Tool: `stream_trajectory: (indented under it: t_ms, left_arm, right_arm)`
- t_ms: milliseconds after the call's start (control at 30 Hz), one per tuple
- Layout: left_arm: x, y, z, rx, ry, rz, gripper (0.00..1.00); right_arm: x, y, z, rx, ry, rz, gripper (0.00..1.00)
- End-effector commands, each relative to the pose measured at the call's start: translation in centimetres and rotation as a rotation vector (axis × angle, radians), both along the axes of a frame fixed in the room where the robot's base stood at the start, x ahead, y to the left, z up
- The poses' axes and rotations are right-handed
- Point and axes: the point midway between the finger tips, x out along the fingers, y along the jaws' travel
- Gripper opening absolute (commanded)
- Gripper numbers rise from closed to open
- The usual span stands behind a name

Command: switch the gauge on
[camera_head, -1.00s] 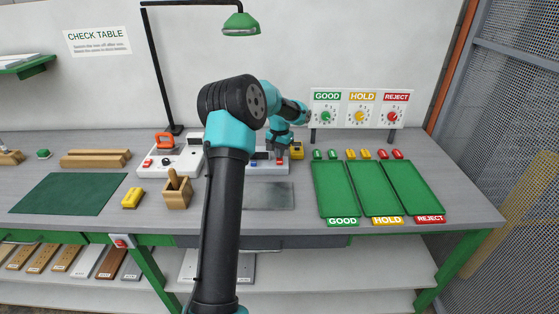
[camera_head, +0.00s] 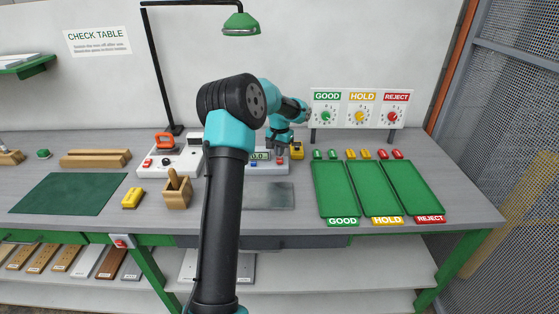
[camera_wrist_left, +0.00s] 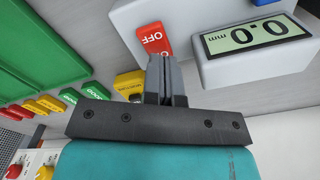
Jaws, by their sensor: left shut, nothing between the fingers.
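The gauge (camera_head: 270,168) is a white box behind the grey plate on the table. Its display (camera_wrist_left: 257,36) is lit pale green and reads 0.0 mm in the left wrist view; it also shows in the head view (camera_head: 259,156). A red switch marked OFF (camera_wrist_left: 153,38) is on the gauge beside the display. My left gripper (camera_wrist_left: 160,62) is shut and empty, its fingertips at the switch's edge; I cannot tell whether they touch it. In the head view the gripper (camera_head: 281,150) is over the gauge's right part. My right gripper is not in view.
A yellow block (camera_head: 297,151) stands right of the gauge. A white device with an orange handle (camera_head: 165,141) stands to its left. Three green trays (camera_head: 335,188) are at the right. A wooden holder (camera_head: 177,192) and a yellow block (camera_head: 132,198) are at the front left.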

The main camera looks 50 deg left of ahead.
Motion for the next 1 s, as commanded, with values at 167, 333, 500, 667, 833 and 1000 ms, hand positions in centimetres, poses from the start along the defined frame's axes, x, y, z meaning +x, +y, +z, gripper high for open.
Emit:
stream_trajectory:
  t_ms: [167, 333, 500, 667, 833, 1000]
  left_arm:
    - [0.0, 0.0, 1.2, 0.000, 0.000, -0.001, 0.00]
    - [0.1, 0.0, 2.2, 0.000, -0.001, -0.001, 0.00]
    - [0.0, 0.0, 3.3, 0.001, -0.002, 0.000, 0.00]
    - [0.0, 0.0, 4.3, 0.000, -0.001, 0.000, 0.00]
    - [0.0, 0.0, 5.3, 0.001, -0.001, 0.000, 0.00]
    - [0.0, 0.0, 5.6, 0.000, 0.001, 0.000, 0.00]
  right_arm:
    - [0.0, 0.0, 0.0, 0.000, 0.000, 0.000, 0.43]
    - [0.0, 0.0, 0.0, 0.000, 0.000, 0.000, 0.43]
    - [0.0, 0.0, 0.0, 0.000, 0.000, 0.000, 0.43]
    - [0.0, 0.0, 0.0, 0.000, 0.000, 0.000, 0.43]
    - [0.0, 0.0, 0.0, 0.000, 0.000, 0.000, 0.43]
    - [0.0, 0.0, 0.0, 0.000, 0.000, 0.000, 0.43]
